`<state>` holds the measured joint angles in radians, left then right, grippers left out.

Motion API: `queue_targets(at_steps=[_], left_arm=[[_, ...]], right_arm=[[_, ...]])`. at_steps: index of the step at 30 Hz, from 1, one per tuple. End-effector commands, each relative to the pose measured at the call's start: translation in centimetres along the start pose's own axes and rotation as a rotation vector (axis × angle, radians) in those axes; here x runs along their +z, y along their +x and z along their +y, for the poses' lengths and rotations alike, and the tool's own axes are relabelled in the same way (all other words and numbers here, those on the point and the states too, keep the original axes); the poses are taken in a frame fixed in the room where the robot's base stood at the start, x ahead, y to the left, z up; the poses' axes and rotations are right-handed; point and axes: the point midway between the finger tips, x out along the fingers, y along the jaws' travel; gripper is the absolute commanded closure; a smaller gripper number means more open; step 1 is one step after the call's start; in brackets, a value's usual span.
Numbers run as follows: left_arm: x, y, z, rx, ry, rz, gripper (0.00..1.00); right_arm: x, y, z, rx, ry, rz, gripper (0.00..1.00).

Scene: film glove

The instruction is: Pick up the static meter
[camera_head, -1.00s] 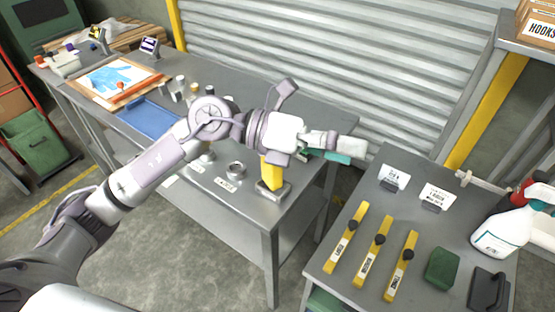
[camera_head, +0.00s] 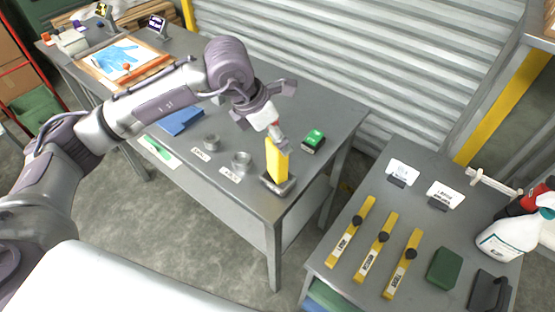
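A yellow upright handheld device (camera_head: 276,160), which I take to be the static meter, stands in a dark grey base (camera_head: 277,184) near the right front corner of the back table. My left gripper (camera_head: 277,132) points down at its top end, and its fingers overlap the device in the picture. I cannot tell whether they touch it or are closed. A small green-topped block (camera_head: 314,139) lies just right of the gripper. My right gripper is not in view.
Two metal rings (camera_head: 241,160) with labels sit left of the yellow device. A blue block (camera_head: 181,121) lies further left. The right-hand table (camera_head: 347,276) holds several yellow bars (camera_head: 374,247), a green block (camera_head: 444,268) and a spray bottle (camera_head: 510,235). A floor gap separates the tables.

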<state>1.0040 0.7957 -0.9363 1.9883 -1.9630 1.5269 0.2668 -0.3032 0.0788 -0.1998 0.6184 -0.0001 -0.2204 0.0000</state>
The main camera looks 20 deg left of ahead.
Motion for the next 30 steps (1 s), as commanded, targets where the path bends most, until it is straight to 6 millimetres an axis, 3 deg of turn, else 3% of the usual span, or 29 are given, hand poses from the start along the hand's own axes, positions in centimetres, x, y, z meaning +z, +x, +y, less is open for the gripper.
queue_targets(at_steps=[5, 11, 15, 23, 30], left_arm=[[0.0, 1.0, 0.0, -0.001, 0.000, 0.001, 0.12], [-0.5, 3.7, 0.1, -0.003, -0.001, 0.003, 0.12], [-0.5, 5.5, 0.1, -0.001, 0.001, 0.001, 0.12], [-0.5, 6.0, 0.1, -0.001, 0.002, -0.002, 0.12], [-0.5, 5.9, 0.1, -0.001, 0.001, -0.001, 0.49]], right_arm=[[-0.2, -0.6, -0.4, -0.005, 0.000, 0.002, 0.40], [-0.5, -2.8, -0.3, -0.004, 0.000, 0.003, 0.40], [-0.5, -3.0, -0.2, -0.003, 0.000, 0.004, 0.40], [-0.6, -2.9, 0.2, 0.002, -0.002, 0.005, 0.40], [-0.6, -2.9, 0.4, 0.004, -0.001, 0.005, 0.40]])
